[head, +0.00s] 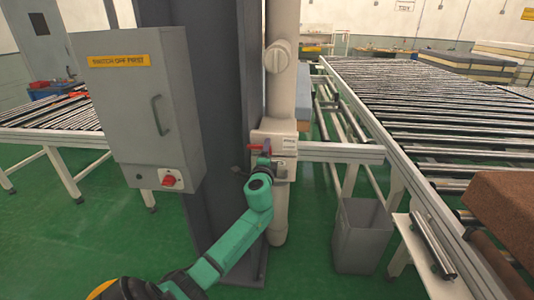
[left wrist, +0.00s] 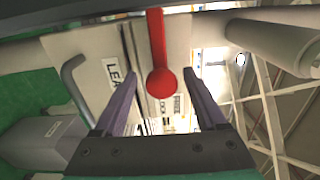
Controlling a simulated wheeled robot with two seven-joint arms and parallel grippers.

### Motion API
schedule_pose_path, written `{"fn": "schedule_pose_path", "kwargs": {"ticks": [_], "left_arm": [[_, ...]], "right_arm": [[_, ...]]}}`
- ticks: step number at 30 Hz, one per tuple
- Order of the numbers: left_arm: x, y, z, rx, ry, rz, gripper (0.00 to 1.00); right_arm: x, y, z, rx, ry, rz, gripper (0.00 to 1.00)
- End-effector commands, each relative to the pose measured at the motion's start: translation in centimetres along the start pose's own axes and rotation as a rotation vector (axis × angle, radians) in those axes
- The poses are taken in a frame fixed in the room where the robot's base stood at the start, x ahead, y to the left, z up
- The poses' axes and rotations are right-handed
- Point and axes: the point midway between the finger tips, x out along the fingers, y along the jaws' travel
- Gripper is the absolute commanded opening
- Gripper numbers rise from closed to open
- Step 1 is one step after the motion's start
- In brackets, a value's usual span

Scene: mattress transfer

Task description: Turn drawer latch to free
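The red drawer latch (head: 266,147) is on a small pale box (head: 287,143) fixed to the beige post. In the left wrist view the latch (left wrist: 158,50) has a round red end and a straight red bar running up out of frame. White labels with black lettering sit beside it; one starts "LEA", and the other is only partly legible. My left gripper (left wrist: 160,76) is open, its two dark fingers on either side of the latch's round end, with gaps visible on both sides. In the head view this gripper (head: 262,165) is at the box, small and partly obscured. My right gripper is not in view.
A grey bent handle (left wrist: 75,80) is left of the labels in the wrist view. A grey switch cabinet (head: 130,110) stands left of the dark column. A grey bin (head: 362,235) is on the floor at right, beside the roller conveyor (head: 420,125). Open green floor lies at lower left.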

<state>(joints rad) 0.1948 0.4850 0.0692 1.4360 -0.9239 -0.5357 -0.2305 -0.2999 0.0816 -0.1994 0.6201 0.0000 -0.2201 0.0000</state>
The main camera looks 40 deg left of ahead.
Motion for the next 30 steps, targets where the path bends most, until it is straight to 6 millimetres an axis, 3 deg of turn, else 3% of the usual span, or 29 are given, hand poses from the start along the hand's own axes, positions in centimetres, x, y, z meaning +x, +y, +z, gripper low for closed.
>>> {"fn": "schedule_pose_path", "kwargs": {"ticks": [8,14,22,25,30], "left_arm": [[-0.8,0.0,-0.1,-0.001,0.002,-0.002,0.74],[-4.7,0.2,-0.1,-0.002,0.003,0.000,0.74],[-12.1,0.4,0.0,-0.002,0.001,0.003,0.74],[-13.8,0.3,0.0,-0.001,0.001,0.001,0.74],[-14.6,0.0,0.0,0.000,0.000,0.000,0.74]], "right_arm": [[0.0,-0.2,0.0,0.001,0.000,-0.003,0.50],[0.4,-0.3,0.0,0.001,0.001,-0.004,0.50],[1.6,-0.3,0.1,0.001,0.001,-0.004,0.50],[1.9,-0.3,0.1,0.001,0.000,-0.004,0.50],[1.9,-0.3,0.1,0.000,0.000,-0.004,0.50]]}}
